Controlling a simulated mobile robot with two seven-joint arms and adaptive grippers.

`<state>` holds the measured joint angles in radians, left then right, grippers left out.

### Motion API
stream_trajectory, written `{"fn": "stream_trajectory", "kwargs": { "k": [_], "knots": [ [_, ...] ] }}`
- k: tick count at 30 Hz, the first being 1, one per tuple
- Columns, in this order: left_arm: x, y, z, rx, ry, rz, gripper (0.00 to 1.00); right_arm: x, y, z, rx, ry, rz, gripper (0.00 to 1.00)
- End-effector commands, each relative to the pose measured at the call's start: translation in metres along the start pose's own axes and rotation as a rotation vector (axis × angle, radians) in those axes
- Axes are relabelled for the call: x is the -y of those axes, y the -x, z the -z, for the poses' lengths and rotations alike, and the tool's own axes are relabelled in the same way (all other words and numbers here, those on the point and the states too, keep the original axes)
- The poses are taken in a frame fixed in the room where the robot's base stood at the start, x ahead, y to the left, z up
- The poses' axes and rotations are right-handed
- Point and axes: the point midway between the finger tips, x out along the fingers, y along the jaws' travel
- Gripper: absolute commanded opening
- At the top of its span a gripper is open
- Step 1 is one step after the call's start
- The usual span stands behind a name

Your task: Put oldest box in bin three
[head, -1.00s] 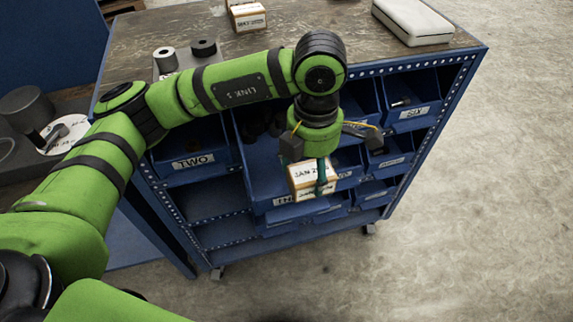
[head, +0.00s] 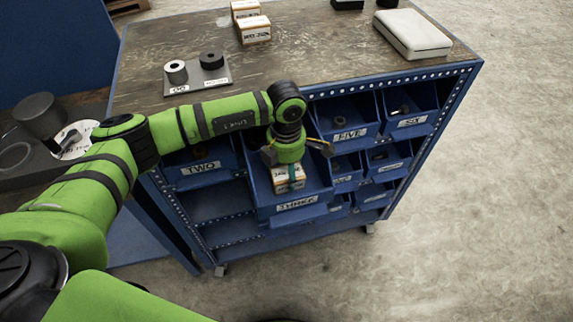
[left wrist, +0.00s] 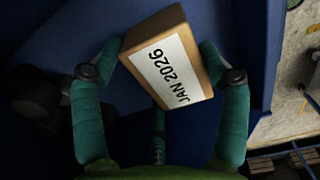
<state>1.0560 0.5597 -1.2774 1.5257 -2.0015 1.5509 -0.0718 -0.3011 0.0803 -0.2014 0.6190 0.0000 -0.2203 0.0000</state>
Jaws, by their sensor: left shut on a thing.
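My left gripper (head: 289,168) is shut on a small cardboard box (head: 289,186) with a white label, over and partly inside the pulled-out blue bin labelled THREE (head: 297,203). In the left wrist view the box (left wrist: 172,58) sits tilted between the teal fingers (left wrist: 165,85), and its label reads JAN 2026. The blue bin wall (left wrist: 60,42) lies behind it. I cannot tell whether the box touches the bin floor. Two similar labelled boxes stand on the bench top, a nearer one (head: 254,30) and a farther one (head: 245,9). My right gripper is not in view.
Bin TWO (head: 200,168) is left of bin three; bins FIVE (head: 349,134) and SIX (head: 411,122) are to its right. A white case (head: 413,34) and a plate with two cylinders (head: 198,77) are on the worn bench top (head: 310,65). Floor on the right is clear.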

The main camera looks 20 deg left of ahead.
Motion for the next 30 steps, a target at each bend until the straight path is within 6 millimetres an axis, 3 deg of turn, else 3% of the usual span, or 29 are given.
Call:
{"fn": "stream_trajectory", "kwargs": {
  "k": [9,10,11,23,26,30],
  "knots": [
    [0.000,-0.003,-0.001,0.003,0.000,-0.001,0.27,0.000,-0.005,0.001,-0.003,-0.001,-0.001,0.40],
    [0.000,-0.002,-0.001,0.001,0.000,-0.001,0.87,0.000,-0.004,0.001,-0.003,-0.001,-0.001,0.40],
    [0.000,-0.002,-0.001,0.001,0.000,0.000,0.99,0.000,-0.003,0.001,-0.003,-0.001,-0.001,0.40],
    [0.000,-0.001,0.000,0.001,0.001,0.000,0.99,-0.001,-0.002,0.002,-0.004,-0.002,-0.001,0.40],
    [-0.001,0.004,-0.001,0.003,0.001,-0.002,0.99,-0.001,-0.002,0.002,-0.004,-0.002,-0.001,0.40],
    [-0.001,0.026,-0.001,0.007,0.000,-0.005,0.99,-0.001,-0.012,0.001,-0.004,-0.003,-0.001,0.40]
  ]
}}
